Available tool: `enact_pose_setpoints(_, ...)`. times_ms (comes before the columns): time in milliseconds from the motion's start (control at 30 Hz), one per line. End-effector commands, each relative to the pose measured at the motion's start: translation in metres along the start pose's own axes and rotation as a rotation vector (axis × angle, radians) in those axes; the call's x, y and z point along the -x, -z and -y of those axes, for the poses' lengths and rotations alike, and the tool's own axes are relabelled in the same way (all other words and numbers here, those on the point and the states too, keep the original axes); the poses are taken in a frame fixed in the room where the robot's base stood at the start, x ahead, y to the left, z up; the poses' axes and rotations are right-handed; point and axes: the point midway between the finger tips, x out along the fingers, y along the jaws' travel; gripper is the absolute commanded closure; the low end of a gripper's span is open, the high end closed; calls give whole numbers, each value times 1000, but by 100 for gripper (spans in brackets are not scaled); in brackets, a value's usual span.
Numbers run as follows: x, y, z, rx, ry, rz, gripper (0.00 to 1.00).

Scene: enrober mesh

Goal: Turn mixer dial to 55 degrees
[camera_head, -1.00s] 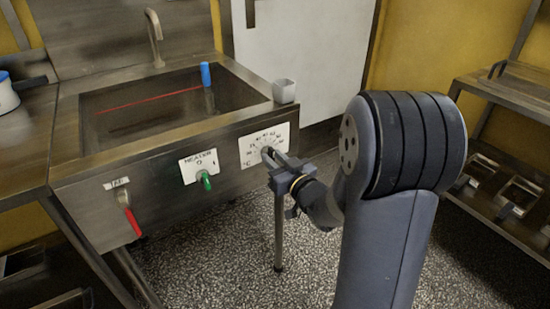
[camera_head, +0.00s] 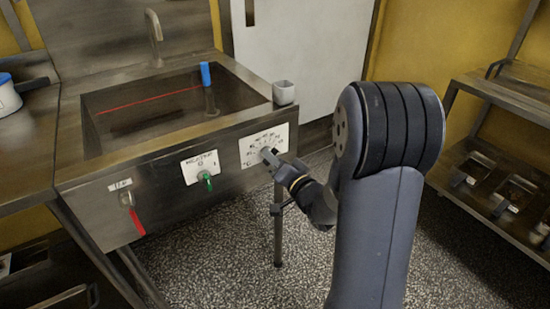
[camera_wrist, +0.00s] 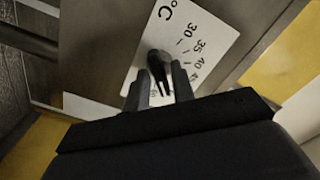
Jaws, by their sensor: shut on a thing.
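The dial (camera_wrist: 158,62) is a dark knob on a white temperature plate (camera_head: 255,137) marked in °C, on the right of the steel sink's front panel. In the wrist view the plate (camera_wrist: 200,20) shows numbers including 30, 35 and 40. My gripper (camera_head: 270,157) is at the dial in the head view. In the wrist view my gripper (camera_wrist: 160,82) has its two fingers on either side of the knob, shut on it. The fingers hide part of the lower scale. I cannot read the exact dial setting.
Left of the plate are a green heating switch (camera_head: 206,181) and a red-handled tap (camera_head: 136,219). A grey cup (camera_head: 284,92) stands on the sink's right corner. A shelf rack (camera_head: 500,95) is at the right.

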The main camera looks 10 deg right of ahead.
Motion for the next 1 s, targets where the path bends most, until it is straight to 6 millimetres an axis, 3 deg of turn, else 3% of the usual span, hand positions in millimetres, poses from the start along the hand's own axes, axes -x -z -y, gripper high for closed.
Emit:
enact_pose_setpoints(633, -2, 2, 2, -44, 9, -4, 99)
enact_pose_setpoints(667, -2, 2, 2, -44, 9, -4, 74)
enact_pose_setpoints(700, -2, 2, 2, -44, 9, -4, 70)
enact_pose_setpoints(1000, 0, 1, 1, -45, 4, -2, 67)
